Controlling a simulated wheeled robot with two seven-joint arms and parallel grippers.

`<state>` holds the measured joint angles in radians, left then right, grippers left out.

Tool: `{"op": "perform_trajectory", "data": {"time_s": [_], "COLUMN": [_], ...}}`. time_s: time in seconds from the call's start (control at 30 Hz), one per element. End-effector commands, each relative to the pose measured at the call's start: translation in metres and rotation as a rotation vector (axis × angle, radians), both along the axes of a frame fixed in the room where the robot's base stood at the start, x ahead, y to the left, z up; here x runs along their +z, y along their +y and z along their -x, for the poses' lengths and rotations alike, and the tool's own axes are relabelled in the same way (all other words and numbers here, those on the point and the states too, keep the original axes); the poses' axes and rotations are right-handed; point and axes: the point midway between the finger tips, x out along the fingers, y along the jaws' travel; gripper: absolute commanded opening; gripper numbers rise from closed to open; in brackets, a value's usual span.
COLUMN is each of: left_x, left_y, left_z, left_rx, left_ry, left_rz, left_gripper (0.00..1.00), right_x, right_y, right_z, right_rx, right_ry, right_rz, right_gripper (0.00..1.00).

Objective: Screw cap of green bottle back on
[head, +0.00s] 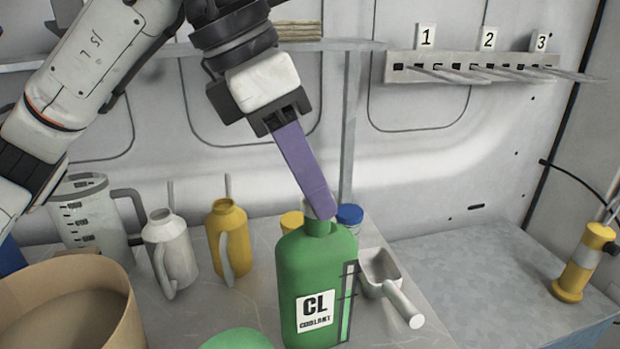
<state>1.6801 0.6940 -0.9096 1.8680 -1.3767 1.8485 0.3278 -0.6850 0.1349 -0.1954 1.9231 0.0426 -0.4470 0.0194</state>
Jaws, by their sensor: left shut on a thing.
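The green bottle (318,280), labelled CL COOLANT, stands upright on the work surface in the lower middle of the head view. My left gripper (320,205) comes down from above with long purple fingers and is shut on a small greyish cap (324,212). The cap is at the bottle's mouth, partly hidden by the fingers. I cannot tell whether it is seated on the neck or just above it. My right gripper is not in view.
A white jug (169,250), a yellow jug (229,240) and a clear measuring jug (88,215) stand left. A tan bucket (118,285) is front left. A grey scoop (382,272) lies right of the bottle. The right counter (470,290) has free room.

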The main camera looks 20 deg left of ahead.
Motion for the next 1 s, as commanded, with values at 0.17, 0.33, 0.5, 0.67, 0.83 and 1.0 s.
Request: {"op": "perform_trajectory", "data": {"time_s": [0.17, 0.33, 0.5, 0.67, 0.83, 1.0], "left_x": [-0.003, -0.005, -0.008, -0.010, -0.011, -0.011], "left_y": [0.000, 0.000, 0.000, 0.000, 0.000, 0.000], "left_z": [0.000, 0.000, 0.000, 0.000, 0.000, 0.000], "left_rx": [0.000, 0.000, 0.000, 0.000, 0.000, 0.000], "left_ry": [0.000, 0.000, 0.000, 0.000, 0.000, 0.000], "left_rz": [0.000, 0.000, 0.000, 0.000, 0.000, 0.000], "left_gripper": [0.11, 0.11, 0.11, 0.11, 0.11, 0.11], "right_x": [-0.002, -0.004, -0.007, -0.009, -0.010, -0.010], "right_y": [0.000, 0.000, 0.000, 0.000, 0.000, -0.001], "right_z": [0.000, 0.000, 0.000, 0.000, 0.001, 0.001], "right_rx": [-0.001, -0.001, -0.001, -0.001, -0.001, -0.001], "right_ry": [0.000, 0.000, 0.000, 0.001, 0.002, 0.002], "right_rz": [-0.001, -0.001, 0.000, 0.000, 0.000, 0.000], "right_gripper": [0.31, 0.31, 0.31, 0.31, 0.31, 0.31]}}
